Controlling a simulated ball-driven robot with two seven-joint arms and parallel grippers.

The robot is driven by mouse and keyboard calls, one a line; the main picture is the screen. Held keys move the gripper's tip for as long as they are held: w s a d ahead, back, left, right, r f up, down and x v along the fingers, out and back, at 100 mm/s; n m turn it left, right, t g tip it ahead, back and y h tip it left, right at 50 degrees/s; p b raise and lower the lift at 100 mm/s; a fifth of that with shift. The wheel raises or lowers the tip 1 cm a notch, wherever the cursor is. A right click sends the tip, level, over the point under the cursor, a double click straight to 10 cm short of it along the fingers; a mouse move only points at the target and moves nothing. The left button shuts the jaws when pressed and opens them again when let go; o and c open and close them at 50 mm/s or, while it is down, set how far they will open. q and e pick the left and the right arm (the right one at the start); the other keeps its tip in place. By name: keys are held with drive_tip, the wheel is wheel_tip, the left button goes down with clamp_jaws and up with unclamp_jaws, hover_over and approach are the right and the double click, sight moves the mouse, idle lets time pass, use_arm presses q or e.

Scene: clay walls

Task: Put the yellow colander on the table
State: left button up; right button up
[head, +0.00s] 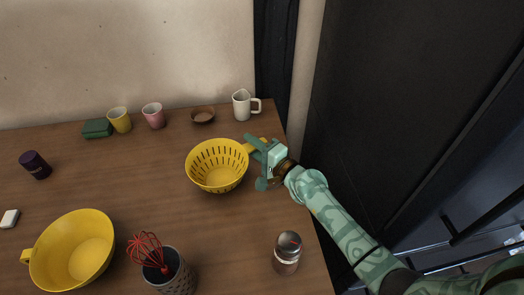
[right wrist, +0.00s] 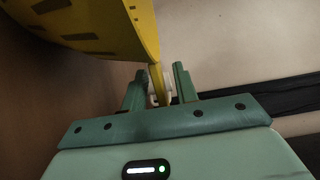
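The yellow colander (head: 217,179), slotted, appears to rest upright on the wooden table (head: 150,205), right of its middle. Its handle points right, towards my right gripper (head: 259,163). In the right wrist view the colander (right wrist: 115,32) fills the upper left. Its narrow yellow handle (right wrist: 157,84) lies between the two fingers of the right gripper (right wrist: 160,88). The fingers stand apart with small gaps beside the handle, so the gripper looks open around it. My left gripper is not in view.
A white mug (head: 241,105), brown bowl (head: 203,116), pink cup (head: 153,116) and yellow cup (head: 119,120) stand along the back. A large yellow bowl (head: 75,252), a whisk holder (head: 172,275) and a glass jar (head: 287,253) are in front. The table middle is clear.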

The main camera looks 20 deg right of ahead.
drive_tip(key=v, duration=1.2)
drive_tip(key=shift+r, duration=0.1)
